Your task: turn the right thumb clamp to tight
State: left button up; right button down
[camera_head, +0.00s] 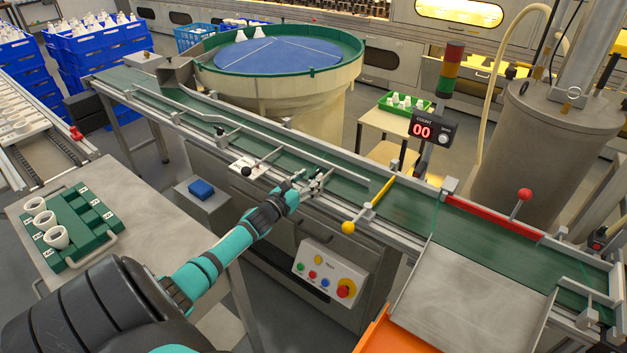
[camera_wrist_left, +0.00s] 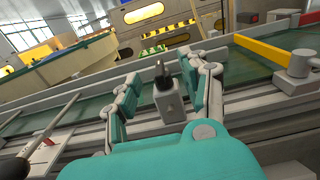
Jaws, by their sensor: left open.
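The right thumb clamp (camera_wrist_left: 168,104) is a small grey block with a black knob on top, on the conveyor's near rail. In the left wrist view it stands upright between the two fingers of my left gripper (camera_wrist_left: 161,78). The fingers are apart, with a visible gap on each side of the clamp. In the head view my left gripper (camera_head: 303,186) reaches the conveyor's near edge and partly hides the clamp. Another clamp with a dark knob (camera_head: 247,171) sits further left on a white plate. My right gripper is not in view.
The green conveyor (camera_head: 410,211) runs behind the gripper, with a metal guide rail (camera_head: 330,168) above it. A yellow bar (camera_head: 382,191) with a yellow ball (camera_head: 348,227) is close to the right. A button panel (camera_head: 330,272) is below. A counter (camera_head: 432,129) reads 00.

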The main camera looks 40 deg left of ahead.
pick_arm(q)
jog(key=shift+w+a+f, duration=0.15)
jog(key=shift+w, duration=0.6)
jog(key=shift+w+b, duration=0.45)
jog(key=shift+w, duration=0.15)
jog(key=shift+c, duration=0.4)
grip_shut()
